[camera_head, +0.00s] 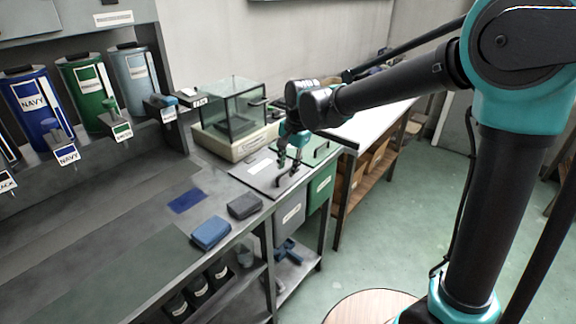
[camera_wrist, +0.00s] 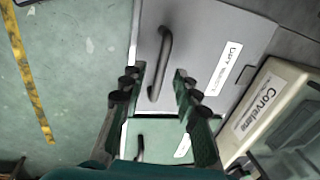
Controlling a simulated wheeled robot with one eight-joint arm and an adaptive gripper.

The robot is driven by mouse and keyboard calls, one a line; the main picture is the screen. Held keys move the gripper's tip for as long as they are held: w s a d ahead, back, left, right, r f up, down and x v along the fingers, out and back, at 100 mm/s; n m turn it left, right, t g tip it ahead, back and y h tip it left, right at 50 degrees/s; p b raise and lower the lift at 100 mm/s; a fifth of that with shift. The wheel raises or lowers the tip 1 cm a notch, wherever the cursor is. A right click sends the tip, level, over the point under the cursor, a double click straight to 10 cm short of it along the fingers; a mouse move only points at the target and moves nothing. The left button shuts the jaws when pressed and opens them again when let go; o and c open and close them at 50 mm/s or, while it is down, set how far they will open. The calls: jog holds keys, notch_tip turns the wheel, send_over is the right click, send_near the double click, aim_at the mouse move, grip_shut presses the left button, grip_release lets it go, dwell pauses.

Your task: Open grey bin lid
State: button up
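The grey bin lid (camera_head: 251,180) lies flat and closed at the right end of the bench, above the grey bin (camera_head: 291,217). In the wrist view the grey lid (camera_wrist: 200,38) has a dark bar handle (camera_wrist: 164,52) and a white label. My gripper (camera_head: 289,172) is over the lid close to its handle. In the wrist view my gripper (camera_wrist: 157,88) is open, with a finger on each side of the handle's near end. I see nothing held between the fingers. Whether the fingers touch the lid is unclear.
A green lid (camera_wrist: 147,129) with its own handle is next to the grey one, over a green bin (camera_head: 322,187). A glass-sided scale (camera_head: 233,146) stands behind the lids. Blue (camera_head: 211,233) and dark (camera_head: 245,206) blocks lie on the bench in front.

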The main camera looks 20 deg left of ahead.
grip_shut()
dwell(0.6)
